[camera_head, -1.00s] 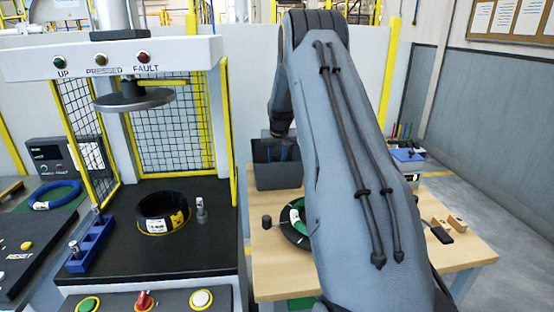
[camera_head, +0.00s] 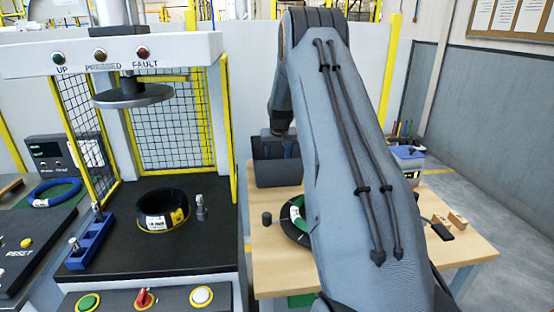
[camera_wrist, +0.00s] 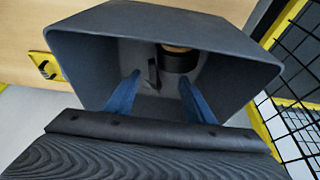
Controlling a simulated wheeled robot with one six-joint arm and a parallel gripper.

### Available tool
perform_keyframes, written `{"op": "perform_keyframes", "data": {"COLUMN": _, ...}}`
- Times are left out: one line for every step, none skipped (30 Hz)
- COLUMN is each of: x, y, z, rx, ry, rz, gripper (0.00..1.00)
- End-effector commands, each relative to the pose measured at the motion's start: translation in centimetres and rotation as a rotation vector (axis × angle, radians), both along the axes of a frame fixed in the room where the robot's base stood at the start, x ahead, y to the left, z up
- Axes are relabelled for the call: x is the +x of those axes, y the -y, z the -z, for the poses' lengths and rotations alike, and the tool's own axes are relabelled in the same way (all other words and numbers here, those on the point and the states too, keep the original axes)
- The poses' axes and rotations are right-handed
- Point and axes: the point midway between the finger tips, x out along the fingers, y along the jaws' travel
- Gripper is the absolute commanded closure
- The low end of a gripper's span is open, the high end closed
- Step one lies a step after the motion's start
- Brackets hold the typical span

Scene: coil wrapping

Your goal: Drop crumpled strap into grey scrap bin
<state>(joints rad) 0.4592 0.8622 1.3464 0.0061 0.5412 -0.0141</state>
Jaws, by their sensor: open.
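The grey scrap bin (camera_head: 276,174) stands at the back left of the wooden table, and its wide mouth fills much of the wrist view (camera_wrist: 85,62). My gripper (camera_wrist: 160,77) is over the bin mouth with its two blue fingers apart and nothing between the tips that I can see held. A small dark, bent strip (camera_wrist: 153,75), possibly the crumpled strap, shows inside the bin beyond the fingers. In the head view my arm and wrist hide most of the gripper and the bin's inside.
Inside the bin is a black roll with a tan end (camera_wrist: 180,58). A press with a black ring (camera_head: 163,209) stands left. A yellow-framed mesh (camera_wrist: 285,110) is close right of the bin.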

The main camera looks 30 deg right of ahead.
Motion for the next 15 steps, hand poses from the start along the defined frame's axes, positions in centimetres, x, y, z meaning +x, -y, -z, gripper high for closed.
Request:
{"op": "perform_keyframes", "data": {"x": 0.0, "y": 0.0, "z": -0.8, "rx": -0.001, "ry": 0.002, "rz": 0.000, "gripper": 0.51}}
{"op": "perform_keyframes", "data": {"x": 0.0, "y": 0.0, "z": -1.2, "rx": -0.001, "ry": 0.002, "rz": 0.000, "gripper": 0.51}}
{"op": "perform_keyframes", "data": {"x": -0.1, "y": -0.1, "z": -1.5, "rx": -0.002, "ry": 0.004, "rz": 0.000, "gripper": 0.51}}
{"op": "perform_keyframes", "data": {"x": -0.2, "y": -0.1, "z": -1.9, "rx": -0.002, "ry": 0.005, "rz": 0.000, "gripper": 0.51}}
{"op": "perform_keyframes", "data": {"x": -0.4, "y": -0.2, "z": -2.3, "rx": -0.002, "ry": 0.005, "rz": 0.000, "gripper": 0.51}}
{"op": "perform_keyframes", "data": {"x": -0.6, "y": -0.3, "z": -2.8, "rx": -0.002, "ry": 0.004, "rz": 0.000, "gripper": 0.51}}
{"op": "perform_keyframes", "data": {"x": -0.8, "y": -0.4, "z": -3.3, "rx": -0.002, "ry": 0.005, "rz": 0.000, "gripper": 0.51}}
{"op": "perform_keyframes", "data": {"x": -1.0, "y": -0.5, "z": -3.8, "rx": -0.002, "ry": 0.004, "rz": 0.000, "gripper": 0.51}}
{"op": "perform_keyframes", "data": {"x": -1.3, "y": -0.6, "z": -4.5, "rx": -0.002, "ry": 0.005, "rz": 0.000, "gripper": 0.51}}
{"op": "perform_keyframes", "data": {"x": -1.5, "y": -0.7, "z": -5.0, "rx": -0.002, "ry": 0.005, "rz": 0.000, "gripper": 0.51}}
{"op": "perform_keyframes", "data": {"x": -1.7, "y": -0.8, "z": -5.5, "rx": -0.002, "ry": 0.005, "rz": 0.000, "gripper": 0.51}}
{"op": "perform_keyframes", "data": {"x": -1.9, "y": -0.9, "z": -6.2, "rx": -0.002, "ry": 0.005, "rz": 0.001, "gripper": 0.51}}
{"op": "perform_keyframes", "data": {"x": -2.1, "y": -1.0, "z": -6.7, "rx": -0.002, "ry": 0.005, "rz": 0.001, "gripper": 0.51}}
{"op": "perform_keyframes", "data": {"x": -2.3, "y": -1.1, "z": -7.2, "rx": -0.002, "ry": 0.005, "rz": 0.001, "gripper": 0.51}}
{"op": "perform_keyframes", "data": {"x": -2.6, "y": -1.3, "z": -7.9, "rx": -0.002, "ry": 0.005, "rz": 0.001, "gripper": 0.51}}
